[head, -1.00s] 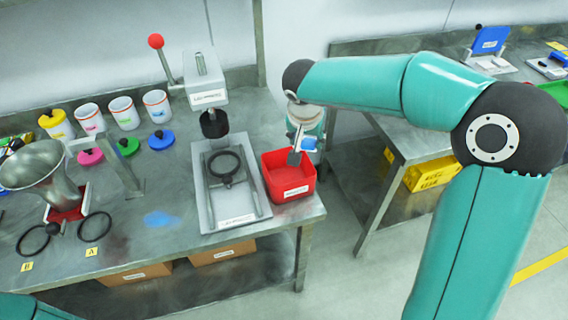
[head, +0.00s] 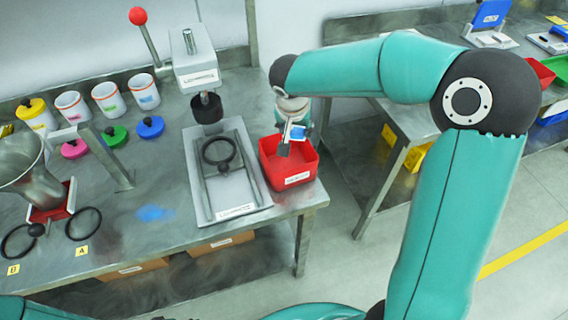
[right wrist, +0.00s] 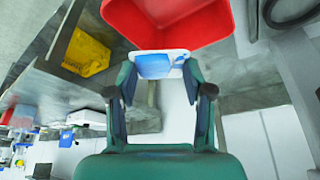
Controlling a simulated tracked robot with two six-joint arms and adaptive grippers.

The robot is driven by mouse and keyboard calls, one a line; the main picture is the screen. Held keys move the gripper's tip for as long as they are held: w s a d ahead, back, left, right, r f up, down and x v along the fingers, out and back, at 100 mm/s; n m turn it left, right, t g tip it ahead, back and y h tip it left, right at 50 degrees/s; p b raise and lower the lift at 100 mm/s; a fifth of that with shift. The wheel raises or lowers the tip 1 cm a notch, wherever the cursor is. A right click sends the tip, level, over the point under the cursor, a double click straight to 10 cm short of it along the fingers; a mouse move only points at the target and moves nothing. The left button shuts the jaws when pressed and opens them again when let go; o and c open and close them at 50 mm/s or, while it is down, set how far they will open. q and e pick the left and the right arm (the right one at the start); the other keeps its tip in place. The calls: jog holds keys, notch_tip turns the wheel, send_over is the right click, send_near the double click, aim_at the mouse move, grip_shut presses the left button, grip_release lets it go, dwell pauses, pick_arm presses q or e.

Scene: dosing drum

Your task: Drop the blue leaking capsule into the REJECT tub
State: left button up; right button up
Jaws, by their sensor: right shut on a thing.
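The red tub (head: 296,178), with a small white label on its front, stands at the right end of the near bench. It also shows at the top of the right wrist view (right wrist: 165,28). My right gripper (head: 289,140) is at the tub's back part, above its opening in the picture. It is shut on the blue capsule (head: 298,132), which shows a blue and a white part. In the right wrist view, the capsule (right wrist: 154,66) sits between the fingertips, with the tub's red wall just beyond. The exact height above the tub is unclear. My left gripper is out of view.
A press with a red-knobbed lever (head: 138,16) and a grey base plate (head: 228,180) stand left of the tub. A blue smear (head: 154,212) marks the bench. Several white cups, coloured caps and a metal funnel (head: 22,168) are farther left. A second bench is at right.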

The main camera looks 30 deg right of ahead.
jog(key=shift+f, duration=0.1)
jog(key=o, duration=0.8)
jog(key=v, duration=1.2)
jog(key=shift+w, duration=0.1)
